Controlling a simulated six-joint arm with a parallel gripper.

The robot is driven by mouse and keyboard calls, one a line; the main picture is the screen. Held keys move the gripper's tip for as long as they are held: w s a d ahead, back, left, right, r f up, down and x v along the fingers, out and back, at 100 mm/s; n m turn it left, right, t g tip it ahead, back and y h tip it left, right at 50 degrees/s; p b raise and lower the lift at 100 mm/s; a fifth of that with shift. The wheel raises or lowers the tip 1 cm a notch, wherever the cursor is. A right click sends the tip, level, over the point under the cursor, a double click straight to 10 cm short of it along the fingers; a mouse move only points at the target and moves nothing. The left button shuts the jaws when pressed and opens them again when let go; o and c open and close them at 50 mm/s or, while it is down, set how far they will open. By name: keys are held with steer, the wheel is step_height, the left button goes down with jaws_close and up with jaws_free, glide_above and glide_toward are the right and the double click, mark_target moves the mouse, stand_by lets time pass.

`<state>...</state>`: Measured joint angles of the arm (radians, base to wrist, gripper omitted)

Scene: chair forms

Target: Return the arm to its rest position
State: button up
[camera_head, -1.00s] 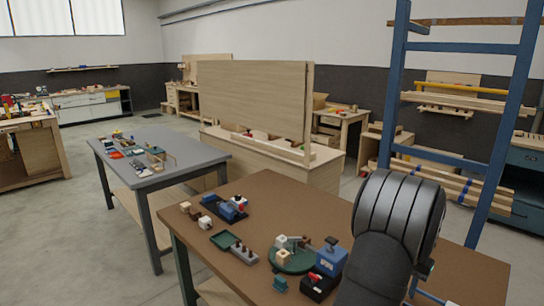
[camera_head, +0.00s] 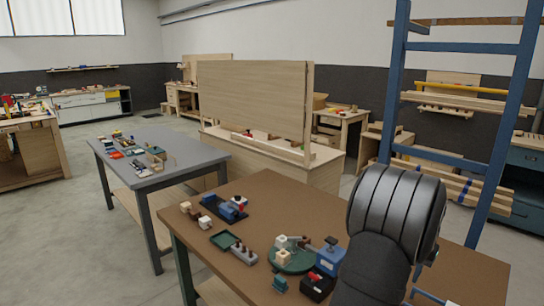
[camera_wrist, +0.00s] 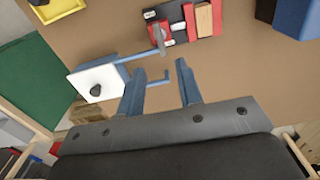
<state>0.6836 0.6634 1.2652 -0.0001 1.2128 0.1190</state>
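My gripper (camera_wrist: 161,68) shows in the wrist view, with its two blue-grey fingers apart. I see nothing held between them; a thin blue bent rod (camera_wrist: 158,79) shows in the gap, and its distance from the fingers is hard to judge. In the head view my black arm stands at the right front, over the right part of the brown table (camera_head: 265,187).
The brown table bears a green round base (camera_head: 290,262), a blue block device (camera_head: 329,260), a green tray (camera_head: 223,240) and small blocks. In the wrist view are a white plate with a black knob (camera_wrist: 97,84) and a red holder (camera_wrist: 160,28). A blue ladder-like rack (camera_head: 391,85) stands right.

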step_height(320, 180, down, 10)
steer(key=shift+f, duration=0.1)
steer(key=shift+m, duration=0.5)
steer(key=m, duration=0.3)
steer(key=shift+m, duration=0.4)
steer(key=m, duration=0.5)
steer(key=shift+r+m, duration=0.2)
steer(key=shift+m, duration=0.1)
step_height(320, 180, up, 17)
steer(key=a+n, duration=0.1)
steer(key=n, duration=0.8)
steer(key=f, duration=1.7)
steer(key=shift+s, duration=0.4)
steer(key=shift+c, duration=0.2)
